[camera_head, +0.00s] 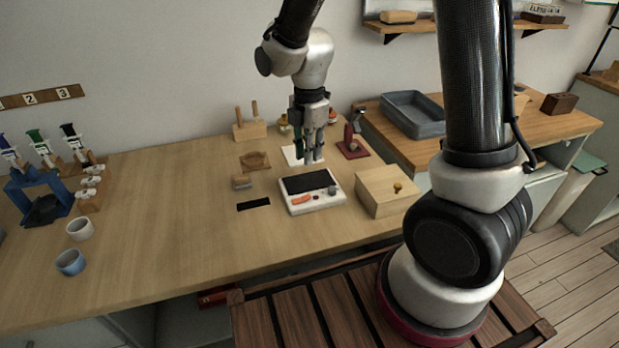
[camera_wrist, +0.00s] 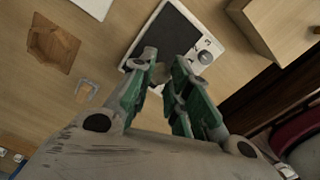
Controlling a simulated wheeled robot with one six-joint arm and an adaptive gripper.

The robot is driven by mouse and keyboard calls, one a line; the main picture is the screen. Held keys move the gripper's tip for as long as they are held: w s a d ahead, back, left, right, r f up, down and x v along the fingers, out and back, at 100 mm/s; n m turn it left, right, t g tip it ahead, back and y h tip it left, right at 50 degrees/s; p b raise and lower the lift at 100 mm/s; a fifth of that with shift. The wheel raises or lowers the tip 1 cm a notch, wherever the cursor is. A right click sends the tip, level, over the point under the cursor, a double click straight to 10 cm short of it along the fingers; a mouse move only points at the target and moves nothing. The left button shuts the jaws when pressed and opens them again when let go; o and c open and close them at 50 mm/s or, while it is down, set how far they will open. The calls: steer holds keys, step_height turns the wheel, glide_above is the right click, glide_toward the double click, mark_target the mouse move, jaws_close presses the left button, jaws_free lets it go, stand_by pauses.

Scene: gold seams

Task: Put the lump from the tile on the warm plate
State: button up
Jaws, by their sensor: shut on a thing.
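My gripper (camera_head: 313,160) hangs over the bench, just behind the warm plate (camera_head: 308,182). The warm plate is a white unit with a dark flat top, an orange mark and a knob. In the wrist view my gripper (camera_wrist: 168,76) is shut on a small grey-brown lump (camera_wrist: 161,69) between its fingertips. The warm plate's dark top (camera_wrist: 166,36) lies beyond and below the fingertips, so the lump appears above its near edge. The pale tile (camera_head: 291,156) lies behind the plate, partly hidden by my gripper. It also shows at the wrist view's top left (camera_wrist: 93,7).
A wooden box with a knob (camera_head: 387,191) stands right of the plate. A red stand (camera_head: 352,149) is behind. The bench's middle left is clear.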

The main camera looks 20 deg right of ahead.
mark_target(309, 181)
step_height(309, 181, down, 7)
steer(key=shift+r, duration=0.1)
stand_by(0.4)
steer(key=o, duration=0.7)
step_height(309, 181, up, 12)
steer(key=shift+r, duration=0.1)
steer(key=s+d+r+m+t, duration=0.2)
steer(key=s+d+r+m, duration=0.5)
steer(key=s+m, duration=0.2)
steer(key=s+d+r+m+t, duration=0.2)
steer(key=s+d+r+m, duration=0.4)
steer(key=m, duration=0.7)
steer(key=s+d, duration=0.2)
steer(key=s, duration=0.2)
steer(key=shift+d+r, duration=0.3)
steer(key=shift+r, duration=0.1)
